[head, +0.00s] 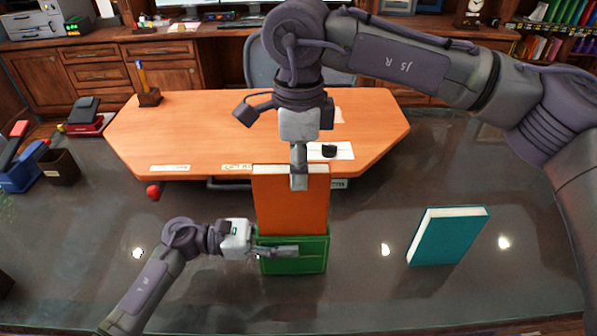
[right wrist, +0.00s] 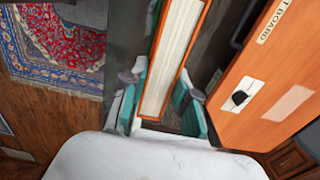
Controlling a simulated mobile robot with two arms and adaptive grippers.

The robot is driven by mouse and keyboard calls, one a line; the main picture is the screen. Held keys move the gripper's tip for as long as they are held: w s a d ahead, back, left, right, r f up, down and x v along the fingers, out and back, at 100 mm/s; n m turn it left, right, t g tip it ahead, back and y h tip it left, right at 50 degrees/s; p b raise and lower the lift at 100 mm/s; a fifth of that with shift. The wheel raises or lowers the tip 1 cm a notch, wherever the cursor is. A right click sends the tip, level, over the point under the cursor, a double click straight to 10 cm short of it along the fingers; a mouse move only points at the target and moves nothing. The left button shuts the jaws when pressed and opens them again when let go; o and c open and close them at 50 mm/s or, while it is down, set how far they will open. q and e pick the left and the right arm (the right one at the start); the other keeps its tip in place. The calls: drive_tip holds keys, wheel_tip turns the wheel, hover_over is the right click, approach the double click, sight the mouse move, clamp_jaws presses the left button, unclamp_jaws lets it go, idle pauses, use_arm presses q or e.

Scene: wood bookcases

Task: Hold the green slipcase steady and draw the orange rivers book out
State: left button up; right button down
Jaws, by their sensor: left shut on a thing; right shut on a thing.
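The orange rivers book (head: 291,205) stands upright in the head view, its lower part inside the green slipcase (head: 310,262) and most of its cover showing above. My right gripper (head: 299,182) is shut on the book's top edge from above. In the right wrist view the book (right wrist: 175,60) shows its pale page edges between the two teal finger pads. My left gripper (head: 290,251) is shut on the slipcase, reaching in from the left with a finger across its front. The slipcase stands on the dark glossy surface. The book's lower end is hidden.
A teal book (head: 445,237) stands upright to the right on the dark glossy surface (head: 375,290). An orange wooden board (head: 200,125) lies behind the slipcase. A dark pen holder (head: 149,97), a stapler (head: 85,115) and a brown box (head: 58,167) are at the left.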

drive_tip(key=shift+r, duration=0.2)
drive_tip(key=shift+r, duration=1.8)
use_arm(q)
drive_tip(key=o, duration=1.3)
